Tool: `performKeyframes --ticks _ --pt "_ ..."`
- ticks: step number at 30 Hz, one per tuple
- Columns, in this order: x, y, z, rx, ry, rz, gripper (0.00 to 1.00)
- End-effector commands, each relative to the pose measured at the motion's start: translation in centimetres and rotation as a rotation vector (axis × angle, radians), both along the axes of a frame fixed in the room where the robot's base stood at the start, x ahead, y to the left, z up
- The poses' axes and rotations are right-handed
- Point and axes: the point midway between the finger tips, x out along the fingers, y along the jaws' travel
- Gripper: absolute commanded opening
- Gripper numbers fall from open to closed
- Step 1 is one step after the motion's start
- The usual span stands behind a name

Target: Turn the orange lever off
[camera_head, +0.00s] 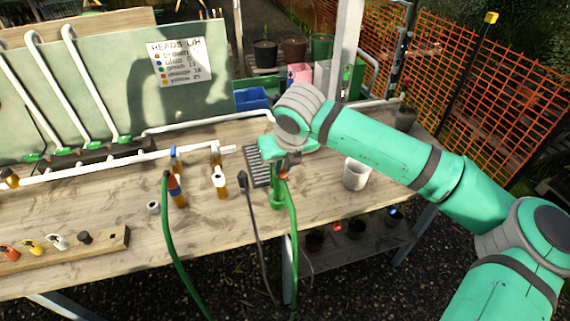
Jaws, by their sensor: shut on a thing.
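My gripper (284,168) is at the right end of the white pipe run, above the table. It is shut on a small orange part (283,173), which looks like the orange lever; my fingers hide most of it. Which way the lever points cannot be told. A green hose (293,225) hangs from just below my gripper, beside a green fitting (277,200).
A wooden block (105,246) with orange, yellow, white and dark pieces lies at the table's front left. A white cup (356,174) stands right of my gripper. A grey grate (255,167) lies just left of it. Hoses hang over the front edge. A sign (180,62) is on the back board.

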Motion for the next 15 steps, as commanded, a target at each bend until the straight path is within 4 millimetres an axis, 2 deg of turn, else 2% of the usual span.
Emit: performKeyframes --ticks 15 --pt "-0.11 0.20 -0.09 0.001 0.003 -0.048 0.00"
